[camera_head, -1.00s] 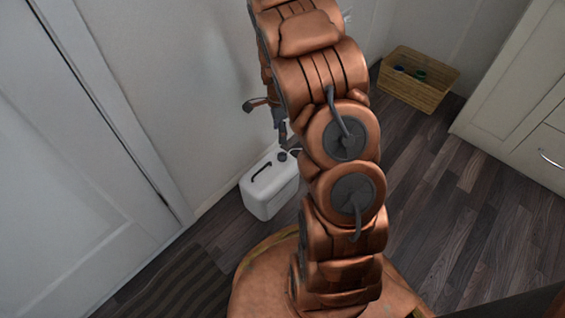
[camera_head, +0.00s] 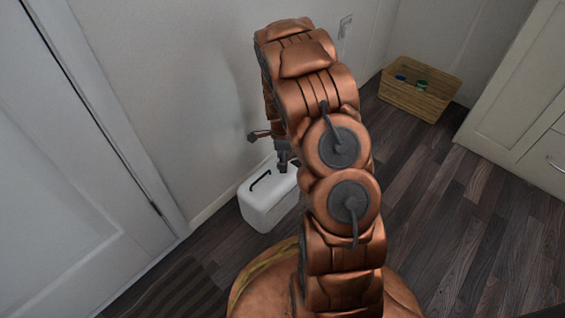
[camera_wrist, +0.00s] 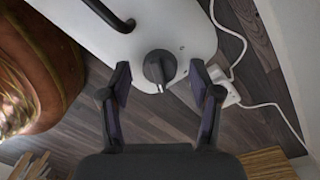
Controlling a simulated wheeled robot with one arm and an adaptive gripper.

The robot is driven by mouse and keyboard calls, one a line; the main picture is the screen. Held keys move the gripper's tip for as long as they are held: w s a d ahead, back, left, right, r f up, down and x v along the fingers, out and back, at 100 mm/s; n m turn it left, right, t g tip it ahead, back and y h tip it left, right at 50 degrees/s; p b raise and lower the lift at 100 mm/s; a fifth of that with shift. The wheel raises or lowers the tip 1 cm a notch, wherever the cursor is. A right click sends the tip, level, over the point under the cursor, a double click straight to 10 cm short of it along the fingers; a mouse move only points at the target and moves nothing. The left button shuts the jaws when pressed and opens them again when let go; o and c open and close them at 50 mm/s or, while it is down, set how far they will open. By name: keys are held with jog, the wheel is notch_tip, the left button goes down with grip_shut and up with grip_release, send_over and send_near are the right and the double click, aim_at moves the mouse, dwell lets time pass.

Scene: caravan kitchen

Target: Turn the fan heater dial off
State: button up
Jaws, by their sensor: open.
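The fan heater is a white box (camera_head: 268,197) on the floor by the wall, with a dark handle on top. It also shows at the top of the wrist view (camera_wrist: 195,22). Its dark round dial (camera_wrist: 159,67) has a pale pointer mark towards the bottom of the picture. My gripper (camera_wrist: 160,82) is open, with one finger on each side of the dial. The fingers look apart from it, with a gap on both sides. In the head view my gripper (camera_head: 283,165) is small and dark above the heater's right end, and the dial is hidden there.
A white cable (camera_wrist: 236,45) runs from beside the heater to a white plug or socket block (camera_wrist: 224,88) right of my gripper. A wicker basket (camera_head: 418,98) stands at the back right by a cream cabinet (camera_head: 515,95).

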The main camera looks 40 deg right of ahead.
jog(key=shift+f, duration=0.1)
jog(key=shift+d, duration=0.1)
jog(key=c, duration=1.1)
jog(key=shift+c, duration=0.2)
